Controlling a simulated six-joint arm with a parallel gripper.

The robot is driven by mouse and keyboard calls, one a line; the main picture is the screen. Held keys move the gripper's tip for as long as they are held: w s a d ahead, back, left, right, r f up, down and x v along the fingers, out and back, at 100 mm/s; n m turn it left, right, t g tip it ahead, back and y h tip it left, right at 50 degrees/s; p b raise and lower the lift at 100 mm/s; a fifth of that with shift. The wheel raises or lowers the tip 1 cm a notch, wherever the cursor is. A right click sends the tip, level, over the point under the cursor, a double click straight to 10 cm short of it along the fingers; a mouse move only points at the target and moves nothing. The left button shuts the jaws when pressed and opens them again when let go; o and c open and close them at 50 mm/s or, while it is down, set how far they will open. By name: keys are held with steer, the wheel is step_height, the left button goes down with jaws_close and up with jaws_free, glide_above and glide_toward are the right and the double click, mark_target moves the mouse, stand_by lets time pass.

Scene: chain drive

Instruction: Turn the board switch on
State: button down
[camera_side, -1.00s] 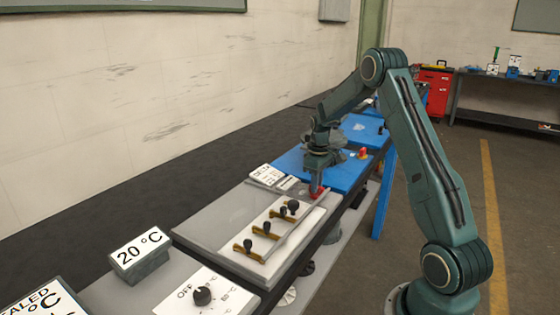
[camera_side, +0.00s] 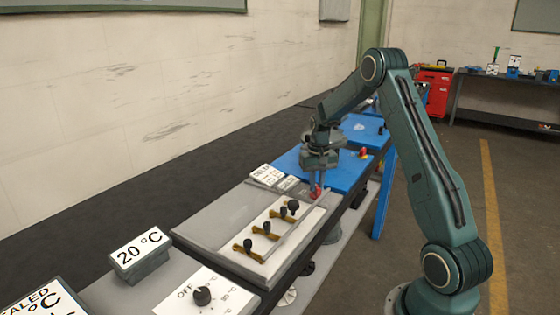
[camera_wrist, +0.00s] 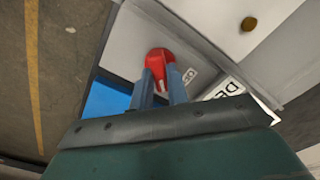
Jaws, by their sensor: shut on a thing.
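The board switch is a red rotary knob (camera_wrist: 160,60) on a light grey plate in the wrist view. Its pale pointer mark runs toward the gripper. In the side view the red knob (camera_side: 316,192) shows at the board's far right corner. My gripper (camera_wrist: 159,76) is shut on the red knob, with a blue-grey finger on each side of it. In the side view my gripper (camera_side: 317,180) points down onto the knob. A partly hidden label lies beside the knob in the wrist view, and its full text cannot be read.
The grey board (camera_side: 215,215) carries a white panel with several black-knobbed brass clamps (camera_side: 266,228). A blue plate (camera_side: 345,170) lies behind the board.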

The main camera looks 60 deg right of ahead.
steer(key=m, duration=0.4)
steer(key=shift+m, duration=0.3)
steer(key=shift+r+m, duration=0.1)
steer(key=shift+m, duration=2.2)
steer(key=c, duration=1.4)
jaws_free()
steer(key=shift+o, duration=0.2)
step_height(320, 180, up, 14)
